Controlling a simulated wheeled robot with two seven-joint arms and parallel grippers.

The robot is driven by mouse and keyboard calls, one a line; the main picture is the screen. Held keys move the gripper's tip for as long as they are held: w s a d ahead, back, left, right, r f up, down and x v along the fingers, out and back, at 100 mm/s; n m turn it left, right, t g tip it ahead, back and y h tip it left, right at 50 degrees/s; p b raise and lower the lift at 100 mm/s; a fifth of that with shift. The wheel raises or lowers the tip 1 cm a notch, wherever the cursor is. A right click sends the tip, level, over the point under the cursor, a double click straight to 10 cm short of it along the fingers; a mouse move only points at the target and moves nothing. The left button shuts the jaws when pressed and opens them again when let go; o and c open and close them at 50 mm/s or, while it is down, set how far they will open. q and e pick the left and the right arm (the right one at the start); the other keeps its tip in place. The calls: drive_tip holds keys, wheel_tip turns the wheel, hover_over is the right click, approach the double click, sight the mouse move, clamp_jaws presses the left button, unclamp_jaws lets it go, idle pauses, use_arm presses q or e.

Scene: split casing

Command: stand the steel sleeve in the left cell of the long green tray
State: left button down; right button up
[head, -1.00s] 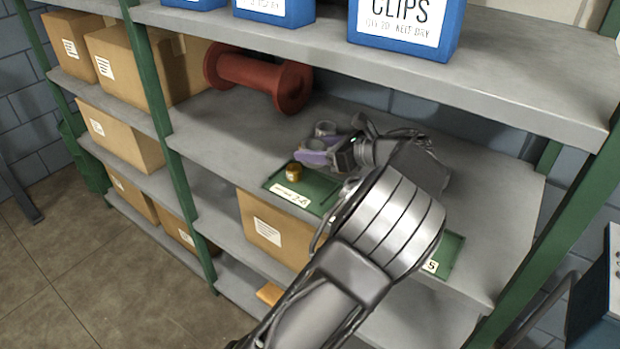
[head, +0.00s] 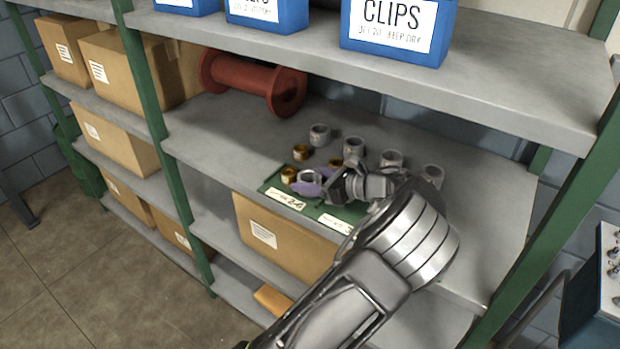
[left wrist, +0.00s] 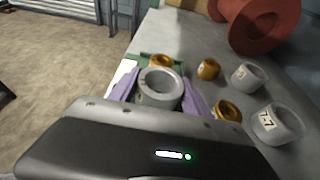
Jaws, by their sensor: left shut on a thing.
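My left gripper (head: 309,184) has purple fingers shut on a grey steel sleeve (head: 309,175), held upright at the left end of the long green tray (head: 350,212). In the left wrist view the steel sleeve (left wrist: 160,88) sits between both fingers, its open top showing. A brass bush (head: 288,174) stands in the tray's left cell, just left of the held sleeve. I cannot tell whether the sleeve touches the tray floor. My gripper and arm hide much of the tray's middle and right. My right gripper is not in view.
Behind the tray stand several steel sleeves (head: 320,134) and brass bushes (head: 300,152). A red spool (head: 255,80) lies at the back left. The upper shelf (head: 500,85), carrying blue bins (head: 395,30), overhangs. Bare shelf lies left of the tray.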

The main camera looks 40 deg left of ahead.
use_arm(q)
drive_tip(key=c, duration=0.5)
unclamp_jaws()
drive_tip(key=b+v, duration=0.2)
drive_tip(key=v, duration=1)
